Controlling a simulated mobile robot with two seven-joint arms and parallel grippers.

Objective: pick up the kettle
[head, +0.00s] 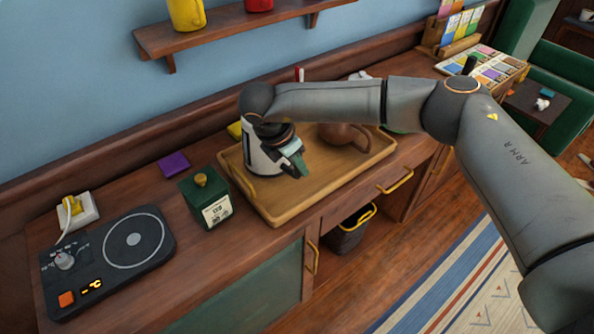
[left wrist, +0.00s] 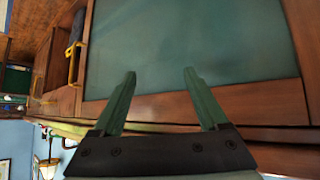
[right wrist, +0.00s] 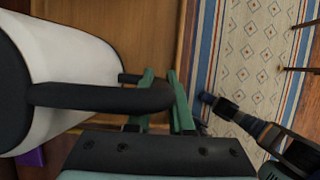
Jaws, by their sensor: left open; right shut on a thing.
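The kettle is white with a black handle and a dark end; its body (right wrist: 75,60) fills the left of the right wrist view. In the head view the kettle (head: 258,158) is at the left end of the wooden tray (head: 282,214), partly hidden by my right arm. My right gripper (head: 298,164) is shut on the kettle's black handle (right wrist: 95,97); its green fingers (right wrist: 160,100) are around the handle's outer part. I cannot tell whether the kettle touches the tray. My left gripper (left wrist: 158,85) is open and empty, facing the cabinet front.
A brown teapot (head: 340,136) sits on the tray, right of the kettle. A green tin (head: 206,199), a purple square (head: 173,164) and a black hot plate (head: 108,258) are on the counter to the left. A wall shelf (head: 225,30) is above.

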